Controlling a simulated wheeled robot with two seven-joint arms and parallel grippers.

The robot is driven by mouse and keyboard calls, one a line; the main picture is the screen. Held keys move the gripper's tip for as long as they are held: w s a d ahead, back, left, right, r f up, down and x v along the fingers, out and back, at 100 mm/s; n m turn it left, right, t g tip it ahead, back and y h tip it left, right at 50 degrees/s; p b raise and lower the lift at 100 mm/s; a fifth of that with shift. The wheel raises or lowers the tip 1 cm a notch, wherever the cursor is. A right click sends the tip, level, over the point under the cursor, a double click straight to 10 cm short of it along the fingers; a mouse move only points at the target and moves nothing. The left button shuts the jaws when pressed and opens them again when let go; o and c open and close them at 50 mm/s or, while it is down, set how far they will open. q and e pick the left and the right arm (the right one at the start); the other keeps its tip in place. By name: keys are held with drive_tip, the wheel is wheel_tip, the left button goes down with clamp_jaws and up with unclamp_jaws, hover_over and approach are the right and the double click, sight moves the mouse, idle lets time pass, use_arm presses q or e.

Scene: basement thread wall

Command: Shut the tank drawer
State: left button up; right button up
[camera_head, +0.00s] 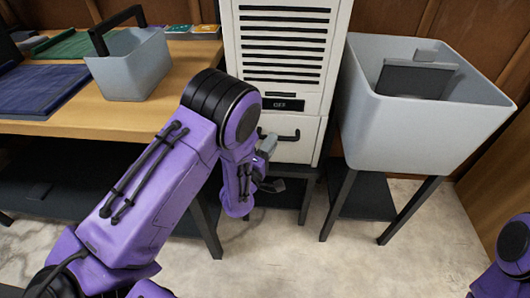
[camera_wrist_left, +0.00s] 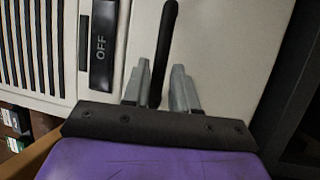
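The tank is a white cabinet (camera_head: 284,89) with dark vent slots and a black OFF panel (camera_head: 283,104). Its drawer (camera_head: 297,152) is below the panel and has a black bar handle (camera_head: 288,137). The drawer looks nearly flush in the head view, but I cannot tell how far it stands out. My left gripper (camera_head: 266,150) is at the left part of the handle. In the left wrist view, its two grey fingers (camera_wrist_left: 160,90) straddle the handle (camera_wrist_left: 164,45); whether they press on it is unclear. The OFF panel also shows there (camera_wrist_left: 102,45). My right gripper is out of view.
A grey bin (camera_head: 420,120) on a dark stand is right of the tank. A wooden table (camera_head: 110,118) at left holds a grey basket (camera_head: 132,68) and a blue mat (camera_head: 45,88). Pale floor (camera_head: 320,255) is open in front.

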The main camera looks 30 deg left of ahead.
use_arm(q)
drive_tip(key=s+f, duration=0.1)
drive_tip(key=s, duration=0.6)
drive_tip(key=shift+f, duration=0.15)
drive_tip(key=s+a+f+m+g+y, duration=0.35)
drive_tip(key=s+f+m+g, duration=0.6)
drive_tip(key=f, duration=0.55)
drive_tip(key=s+a+f+g, duration=0.1)
drive_tip(key=s+f+g, duration=0.3)
drive_tip(key=s, duration=0.5)
drive_tip(key=s+a+f+g, duration=0.2)
drive_tip(key=s+f+g, duration=0.15)
drive_tip(key=s, duration=0.55)
wheel_tip(320, 180, up, 22)
drive_tip(key=s+p, duration=0.1)
drive_tip(key=p, duration=2.2)
drive_tip(key=shift+s+d+r, duration=0.15)
drive_tip(key=shift+r, duration=0.05)
